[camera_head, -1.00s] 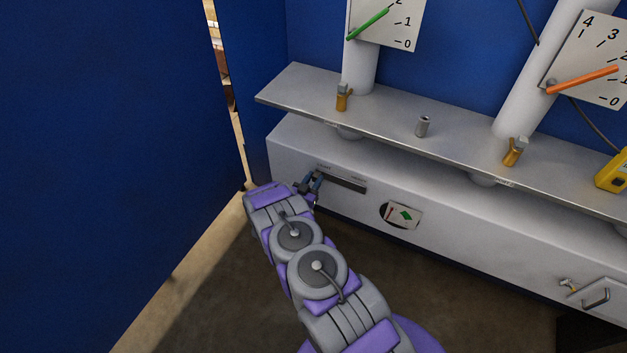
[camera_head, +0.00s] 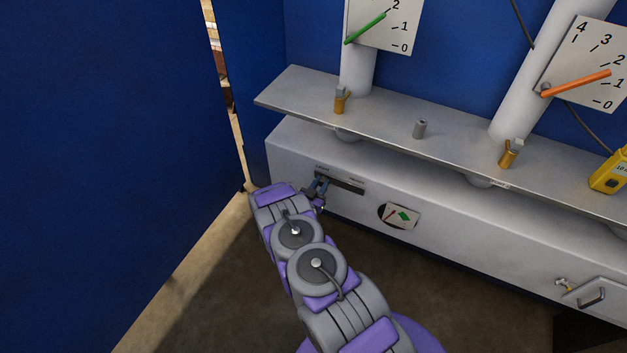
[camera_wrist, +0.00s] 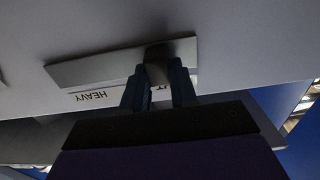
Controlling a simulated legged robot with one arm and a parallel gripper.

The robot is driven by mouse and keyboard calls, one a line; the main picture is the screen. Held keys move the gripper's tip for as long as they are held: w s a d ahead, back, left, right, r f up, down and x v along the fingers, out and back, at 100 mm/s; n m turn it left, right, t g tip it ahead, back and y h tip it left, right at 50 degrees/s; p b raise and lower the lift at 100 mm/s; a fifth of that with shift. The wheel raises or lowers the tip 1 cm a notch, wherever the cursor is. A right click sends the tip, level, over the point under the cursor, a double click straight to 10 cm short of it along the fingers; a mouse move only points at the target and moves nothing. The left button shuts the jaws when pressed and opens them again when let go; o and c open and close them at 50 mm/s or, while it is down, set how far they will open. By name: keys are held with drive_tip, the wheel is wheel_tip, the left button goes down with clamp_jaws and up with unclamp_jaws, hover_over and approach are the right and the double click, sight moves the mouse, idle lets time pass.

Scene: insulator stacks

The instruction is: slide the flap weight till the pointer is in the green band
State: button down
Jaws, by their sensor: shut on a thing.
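The flap weight's slot (camera_head: 347,184) is a dark strip in the white box's front, below the shelf. My gripper (camera_head: 318,187) is at its left part. In the wrist view, my gripper (camera_wrist: 158,80) is shut on the dark weight knob (camera_wrist: 158,54) at the metal slot plate (camera_wrist: 95,69). The fingers hide most of the knob. An upside-down HEAVY label (camera_wrist: 91,97) shows left of the fingers. The gauge card (camera_head: 403,216), right of the slot, has a thin red pointer (camera_head: 389,213) left of the green band (camera_head: 405,216), apart from it.
A metal shelf (camera_head: 450,140) with brass fittings overhangs the box. Two dials with a green needle (camera_head: 365,28) and an orange needle (camera_head: 577,83) stand above. A yellow meter (camera_head: 608,175) is at the right. A blue wall (camera_head: 110,150) stands close on the left.

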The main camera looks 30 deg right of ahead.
drive_tip(key=shift+s, duration=0.1)
drive_tip(key=c, duration=0.9)
unclamp_jaws()
drive_tip(key=p+v, duration=0.2)
drive_tip(key=v, duration=1.5)
drive_tip(key=shift+s+a+f+p, duration=0.1)
drive_tip(key=shift+a+p, duration=0.05)
drive_tip(key=shift+p, duration=0.2)
